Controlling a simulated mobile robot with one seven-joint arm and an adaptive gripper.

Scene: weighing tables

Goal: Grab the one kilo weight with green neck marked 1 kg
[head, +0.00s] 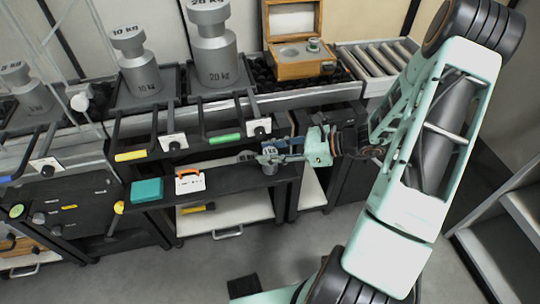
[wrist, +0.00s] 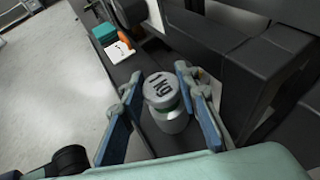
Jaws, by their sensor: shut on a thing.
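The one kilo weight (wrist: 163,92) is a grey metal cylinder marked 1 kg on its top, with a thin green neck band, upright in the wrist view. In the head view the weight (head: 270,150) shows small and partly hidden by the fingers, at the right end of the dark shelf (head: 230,181). My gripper (wrist: 158,80) has its blue fingers on both sides of the weight and is shut on it. In the head view my gripper (head: 280,150) reaches in from the right. Whether the weight's base touches the shelf is unclear.
A teal box (head: 147,190) and a white card with orange (head: 190,181) lie on the shelf to the left. Large 10 kg (head: 138,70) and 20 kg (head: 213,55) weights stand on scales above. An open wooden box (head: 300,65) stands at the back.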

